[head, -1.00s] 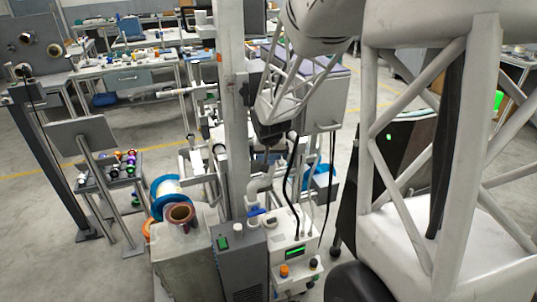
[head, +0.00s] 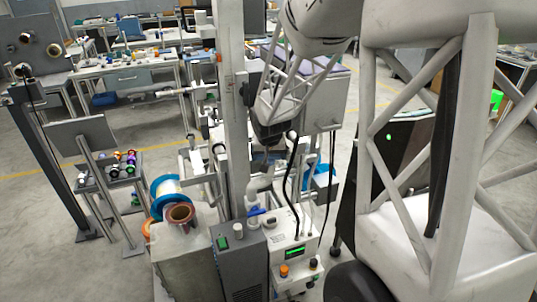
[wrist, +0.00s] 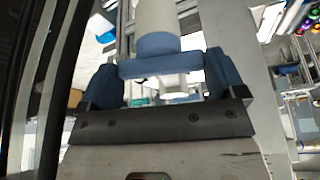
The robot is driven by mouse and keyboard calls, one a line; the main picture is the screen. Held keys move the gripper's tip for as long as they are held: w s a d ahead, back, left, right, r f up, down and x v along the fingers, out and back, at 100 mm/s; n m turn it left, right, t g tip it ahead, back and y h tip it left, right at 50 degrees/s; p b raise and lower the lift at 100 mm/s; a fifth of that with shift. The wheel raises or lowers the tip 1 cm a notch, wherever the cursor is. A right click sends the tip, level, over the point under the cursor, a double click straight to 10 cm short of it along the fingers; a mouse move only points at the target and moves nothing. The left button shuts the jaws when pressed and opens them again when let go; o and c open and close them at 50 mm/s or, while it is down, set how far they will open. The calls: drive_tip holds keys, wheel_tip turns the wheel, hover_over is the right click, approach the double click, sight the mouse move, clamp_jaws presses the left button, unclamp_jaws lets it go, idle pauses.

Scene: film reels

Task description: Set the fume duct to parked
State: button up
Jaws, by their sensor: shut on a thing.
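The fume duct (head: 256,190) is a white jointed pipe in the middle of the head view, beside the grey upright post. In the wrist view its white tube (wrist: 156,15) comes down from the top to a blue collar with a blue crossbar (wrist: 147,66). My gripper (wrist: 163,80) has a blue-padded finger on each side of this blue part and is shut on it. A white round end shows just below the crossbar. In the head view my gripper (head: 266,168) is small, partly hidden by my arm, and points down at the duct.
A white machine (head: 293,262) with knobs and a green display and a grey box (head: 240,262) stand below the duct. The grey post (head: 235,110) rises close to its left. A blue-rimmed spool (head: 165,190) and copper spool (head: 181,216) are farther left.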

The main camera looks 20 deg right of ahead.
drive_tip(key=shift+m, duration=0.6)
drive_tip(key=shift+w+a+m+g+h, duration=0.1)
drive_tip(key=shift+m+g+h, duration=0.35)
drive_tip(key=shift+m, duration=0.8)
drive_tip(key=shift+w+a+m+g+h, duration=0.1)
drive_tip(key=shift+m+g+h, duration=0.3)
drive_tip(key=shift+m, duration=0.85)
drive_tip(key=m, duration=0.2)
drive_tip(key=m+g+h, duration=0.1)
drive_tip(key=m, duration=0.2)
drive_tip(key=shift+g, duration=0.25)
drive_tip(key=shift+w+m, duration=0.1)
drive_tip(key=shift+m, duration=0.2)
drive_tip(key=o, duration=1)
drive_tip(key=shift+a+r, duration=0.1)
